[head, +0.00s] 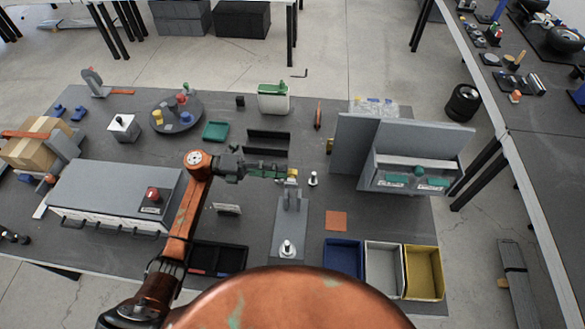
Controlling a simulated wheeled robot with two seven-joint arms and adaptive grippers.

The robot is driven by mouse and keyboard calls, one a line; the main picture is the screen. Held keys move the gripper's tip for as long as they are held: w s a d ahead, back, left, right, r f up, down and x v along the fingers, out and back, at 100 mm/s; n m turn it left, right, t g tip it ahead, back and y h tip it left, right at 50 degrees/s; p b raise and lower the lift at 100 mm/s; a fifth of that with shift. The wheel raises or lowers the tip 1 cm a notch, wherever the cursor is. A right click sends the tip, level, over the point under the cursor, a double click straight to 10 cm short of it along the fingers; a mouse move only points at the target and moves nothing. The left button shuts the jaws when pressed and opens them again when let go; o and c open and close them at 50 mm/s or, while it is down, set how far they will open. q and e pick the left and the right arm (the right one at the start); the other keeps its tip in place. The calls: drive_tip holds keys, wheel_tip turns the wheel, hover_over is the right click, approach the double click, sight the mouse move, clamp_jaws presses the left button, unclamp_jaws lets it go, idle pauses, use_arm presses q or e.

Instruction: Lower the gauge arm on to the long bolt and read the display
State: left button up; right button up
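The gauge stand is a grey upright on a grey base plate (290,228) near the middle of the table. A small yellow part (292,173) shows at its top. A silver, bolt-like piece (287,248) stands upright at the near end of the plate. Another small silver upright piece (313,179) stands on the table right of the stand. I cannot tell which is the long bolt, and no display reading is legible. My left gripper (284,173) reaches in from the left, its fingertips at the yellow part. Its finger gap is too small to judge. My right gripper is not in view.
A grey drawer cabinet (115,190) with a red button stands left. Blue (343,242), white and yellow bins line the near right. A grey panel unit (350,150) stands right. A round tray (195,105) and a green-lidded box (272,103) lie behind. An orange square (336,221) lies right of the stand.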

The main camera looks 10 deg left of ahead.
sight(292, 173)
use_arm(q)
drive_tip(key=d, duration=0.3)
drive_tip(key=shift+w+d+p, duration=0.1)
drive_tip(key=shift+d+p, duration=0.2)
drive_tip(key=shift+d, duration=0.45)
drive_tip(key=c, duration=0.7)
clamp_jaws()
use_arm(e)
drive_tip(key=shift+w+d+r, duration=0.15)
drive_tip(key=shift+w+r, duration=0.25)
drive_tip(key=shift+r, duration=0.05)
